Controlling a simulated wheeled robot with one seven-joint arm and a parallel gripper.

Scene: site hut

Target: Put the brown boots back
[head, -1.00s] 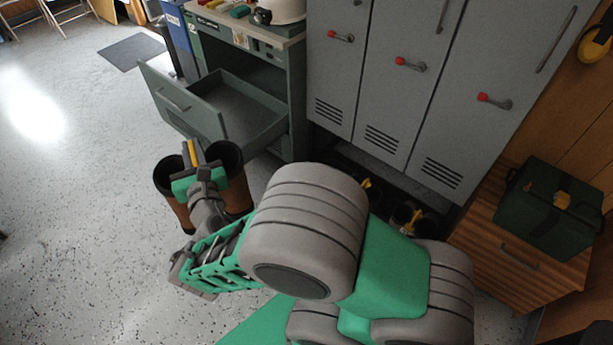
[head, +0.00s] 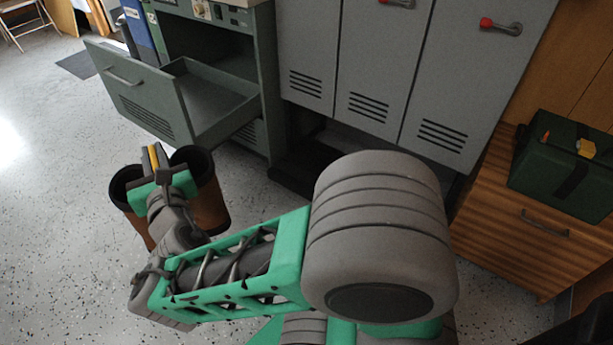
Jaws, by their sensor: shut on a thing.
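The brown boots (head: 209,205) are a pair with black tops, upright at the left of the head view. My gripper (head: 154,165) is at their tops, between the two boots, and is shut on them. My wrist covers part of the boots, and their soles are hidden, so I cannot tell how far they are above the floor. Under the grey lockers is a dark low space (head: 300,165), partly hidden by my arm.
A grey-green cabinet has its drawer (head: 205,100) pulled out just behind the boots. Grey lockers (head: 385,75) with red-tipped handles stand at the back. A wooden drawer unit (head: 535,225) bearing a green bag (head: 565,165) is at right. Speckled floor (head: 50,200) at left is clear.

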